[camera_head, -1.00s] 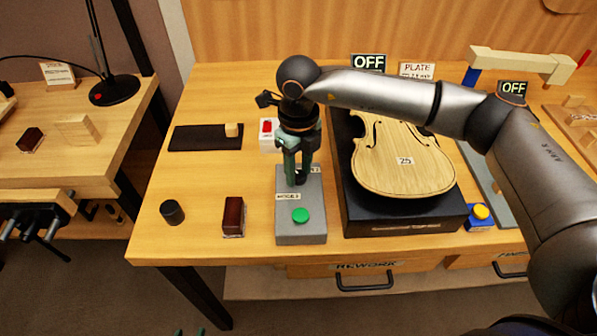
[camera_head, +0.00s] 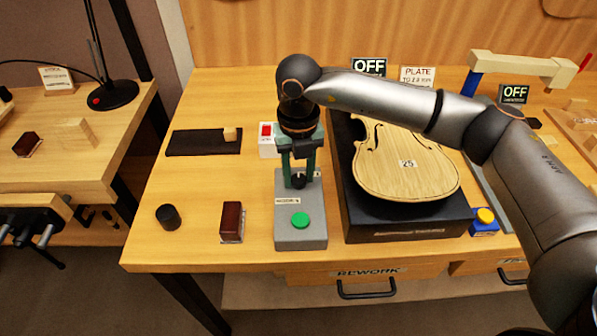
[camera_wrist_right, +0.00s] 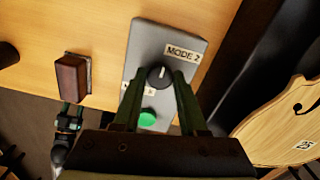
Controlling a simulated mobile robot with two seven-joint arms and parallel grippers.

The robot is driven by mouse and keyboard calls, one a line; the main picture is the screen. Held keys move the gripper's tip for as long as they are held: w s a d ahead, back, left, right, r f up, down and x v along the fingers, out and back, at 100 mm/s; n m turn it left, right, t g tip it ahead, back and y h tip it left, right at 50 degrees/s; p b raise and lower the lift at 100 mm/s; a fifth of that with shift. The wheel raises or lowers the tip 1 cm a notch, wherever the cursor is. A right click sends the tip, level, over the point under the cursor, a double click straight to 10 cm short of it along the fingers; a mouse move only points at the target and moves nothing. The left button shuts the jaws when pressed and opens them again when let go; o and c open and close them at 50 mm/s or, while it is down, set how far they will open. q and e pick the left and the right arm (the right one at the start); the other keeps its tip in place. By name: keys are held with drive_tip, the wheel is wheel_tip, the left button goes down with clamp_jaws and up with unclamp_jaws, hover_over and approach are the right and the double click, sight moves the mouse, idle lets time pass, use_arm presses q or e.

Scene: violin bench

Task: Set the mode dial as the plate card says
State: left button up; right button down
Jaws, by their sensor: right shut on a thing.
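The grey mode box (camera_head: 300,232) stands on the bench with a green button (camera_head: 300,219) at its front and a black dial (camera_head: 299,182) behind it. My right gripper (camera_head: 299,176) points down and is shut on the dial. In the right wrist view the dial (camera_wrist_right: 160,77), with a white pointer line, sits between the fingers (camera_wrist_right: 159,74). A "MODE 2" label shows beside it; the other label is partly hidden by a finger. The plate card (camera_head: 417,76) at the back reads "PLATE TO 2.", with the rest unclear. My left gripper (camera_wrist_right: 70,118) shows small in the right wrist view, its opening unclear.
A violin plate (camera_head: 405,165) marked 25 lies on a black stand (camera_head: 405,228) right of the box. A red-brown block (camera_head: 232,222) and a black cylinder (camera_head: 168,216) stand to the left. A small box with a red switch (camera_head: 266,131) is behind the gripper.

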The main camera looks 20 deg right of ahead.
sight(299, 178)
drive_tip(key=shift+r, duration=0.1)
drive_tip(key=shift+c, duration=2.2)
unclamp_jaws()
wheel_tip(299, 178, up, 12)
drive_tip(key=shift+r, duration=0.25)
